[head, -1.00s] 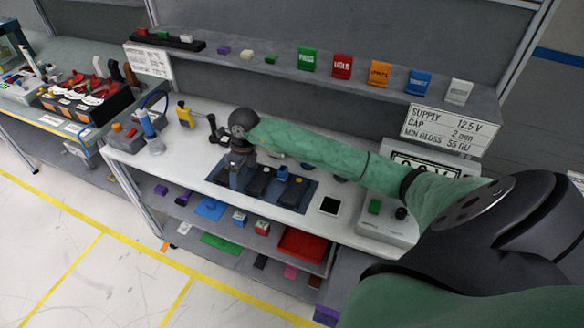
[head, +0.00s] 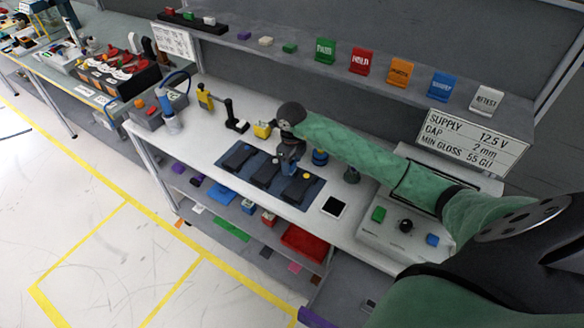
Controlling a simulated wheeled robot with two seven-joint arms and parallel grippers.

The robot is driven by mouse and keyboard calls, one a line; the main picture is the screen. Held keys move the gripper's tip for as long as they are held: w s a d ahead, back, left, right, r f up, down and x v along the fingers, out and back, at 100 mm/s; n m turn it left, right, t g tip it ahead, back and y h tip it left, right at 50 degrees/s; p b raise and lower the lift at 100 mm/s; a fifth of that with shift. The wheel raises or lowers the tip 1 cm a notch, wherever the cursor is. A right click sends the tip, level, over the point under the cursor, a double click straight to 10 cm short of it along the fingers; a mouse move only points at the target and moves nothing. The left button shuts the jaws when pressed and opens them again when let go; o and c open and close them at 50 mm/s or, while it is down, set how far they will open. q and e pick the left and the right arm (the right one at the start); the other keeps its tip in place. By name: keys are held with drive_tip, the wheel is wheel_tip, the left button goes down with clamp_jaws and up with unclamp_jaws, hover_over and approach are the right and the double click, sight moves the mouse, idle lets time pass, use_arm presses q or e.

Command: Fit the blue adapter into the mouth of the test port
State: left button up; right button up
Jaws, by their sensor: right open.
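My right gripper (head: 289,166) points down over the back of the dark blue mat, between the middle and right black modules (head: 298,190). A small blue piece, probably the blue adapter, is largely hidden by the fingers there; I cannot tell whether they touch it. The gripper is open. A blue cylinder (head: 320,157) stands behind the mat, just right of the gripper and partly behind my arm. A dark green, cone-like piece (head: 352,175) stands further right. I cannot tell which piece is the test port. My left gripper is not in view.
The dark blue mat (head: 222,165) lies on the white bench. A yellow block (head: 262,130) and a black stand (head: 236,124) are behind it. A grey box with a black knob (head: 406,226) stands at right. A shelf (head: 340,72) with labelled blocks runs above.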

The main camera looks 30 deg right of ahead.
drive_tip(key=shift+a+f, duration=0.2)
drive_tip(key=shift+f, duration=0.8)
drive_tip(key=shift+d, duration=0.15)
drive_tip(key=shift+c, duration=0.7)
drive_tip(key=c, duration=0.9)
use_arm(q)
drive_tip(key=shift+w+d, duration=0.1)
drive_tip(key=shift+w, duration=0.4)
use_arm(e)
drive_tip(key=shift+c, duration=0.5)
